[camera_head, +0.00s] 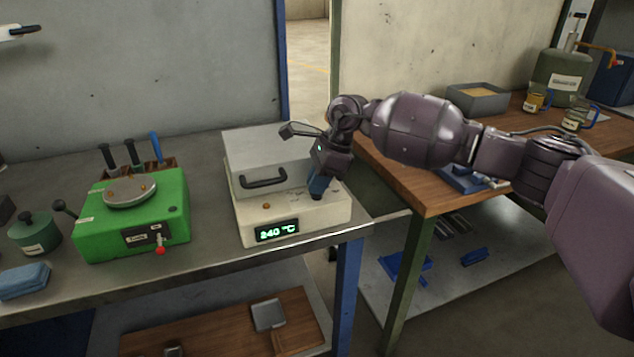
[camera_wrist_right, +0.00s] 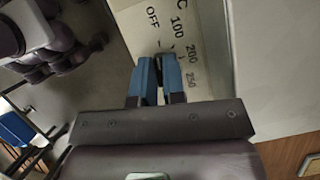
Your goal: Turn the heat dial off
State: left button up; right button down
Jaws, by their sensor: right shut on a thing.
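The billet furnace (camera_head: 268,160) is a pale box with a grey lid and a black handle, standing at the right end of the metal bench. Its green display (camera_head: 277,230) reads 240 °C. The black heat dial (camera_head: 316,196) is at the front right of its top. My right gripper (camera_head: 318,186) is shut on the dial from above. In the right wrist view the blue fingers (camera_wrist_right: 158,75) close around the dial (camera_wrist_right: 163,60), beside the markings OFF, 100, 200 and 250. The dial's pointer is mostly hidden by the fingers.
A green machine (camera_head: 135,217) with a red-tipped lever stands left of the furnace. A green pot (camera_head: 35,231) and a blue block (camera_head: 24,281) are further left. A wooden table (camera_head: 425,185) stands to the right, across a narrow gap.

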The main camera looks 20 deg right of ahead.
pick_arm(q)
jog(key=shift+s+f, duration=0.15)
jog(key=shift+f, duration=0.05)
pick_arm(e)
jog(key=shift+s+f, duration=0.2)
jog(key=shift+f, duration=0.35)
jog(key=c, duration=1.3)
grip_release()
jog(key=shift+s, duration=0.1)
jog(key=shift+o, duration=0.5)
jog(key=shift+w, duration=0.25)
jog(key=shift+r, duration=0.1)
jog(key=shift+d+r, duration=0.1)
jog(key=shift+r, duration=0.45)
pick_arm(q)
jog(key=shift+r+p, duration=0.3)
jog(key=shift+p, duration=0.05)
pick_arm(e)
jog(key=v, duration=0.9)
jog(key=shift+r, duration=0.2)
pick_arm(q)
jog(key=shift+s, duration=0.1)
pick_arm(e)
jog(key=shift+w+d, duration=0.1)
jog(key=shift+d, duration=0.05)
